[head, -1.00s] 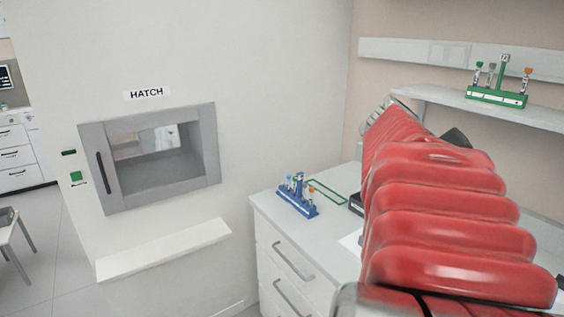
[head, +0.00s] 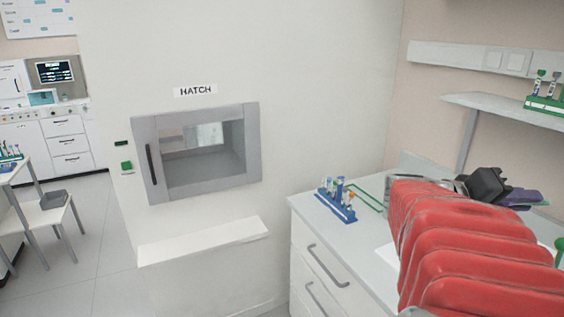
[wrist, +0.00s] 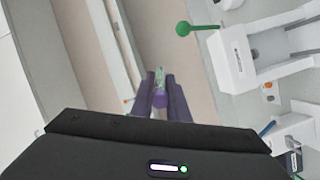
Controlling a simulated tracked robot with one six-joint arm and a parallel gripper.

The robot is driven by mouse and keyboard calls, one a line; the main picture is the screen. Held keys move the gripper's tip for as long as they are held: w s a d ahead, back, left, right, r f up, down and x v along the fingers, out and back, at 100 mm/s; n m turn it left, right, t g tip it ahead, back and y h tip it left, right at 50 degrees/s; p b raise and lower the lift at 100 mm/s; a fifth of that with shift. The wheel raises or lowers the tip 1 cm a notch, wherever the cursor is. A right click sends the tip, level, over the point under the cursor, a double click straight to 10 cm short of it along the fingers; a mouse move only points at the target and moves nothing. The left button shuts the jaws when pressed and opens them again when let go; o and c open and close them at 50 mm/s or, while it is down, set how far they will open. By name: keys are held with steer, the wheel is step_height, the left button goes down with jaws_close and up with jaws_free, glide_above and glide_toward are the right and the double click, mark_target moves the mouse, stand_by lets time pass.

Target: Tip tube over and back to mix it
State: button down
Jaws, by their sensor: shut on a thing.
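In the wrist view my gripper (wrist: 160,88) is shut on a small tube (wrist: 160,76). The tube lies between the two dark purple fingers. Its pale greenish end points away from the camera and a purple part, perhaps its cap, is nearer the palm. In the head view my gripper (head: 528,197) shows at the right, above the bench, beyond my red arm. The tube cannot be made out there. Its tilt is hard to tell.
A blue rack (head: 348,215) with several tubes stands on the white bench (head: 312,207), beside a green outline. A green rack (head: 548,106) sits on the wall shelf (head: 490,103). The hatch (head: 145,127) is at left. A green ball on a stem (wrist: 183,28) shows in the wrist view.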

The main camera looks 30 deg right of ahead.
steer(key=g+h, duration=0.2)
steer(key=h, duration=0.3)
steer(key=shift+r, duration=0.1)
steer(key=shift+r+g+h, duration=0.15)
steer(key=shift+g+h, duration=0.65)
steer(key=shift+h, duration=0.4)
steer(key=shift+a+r, duration=0.1)
steer(key=shift+r, duration=0.05)
steer(key=shift+y, duration=0.4)
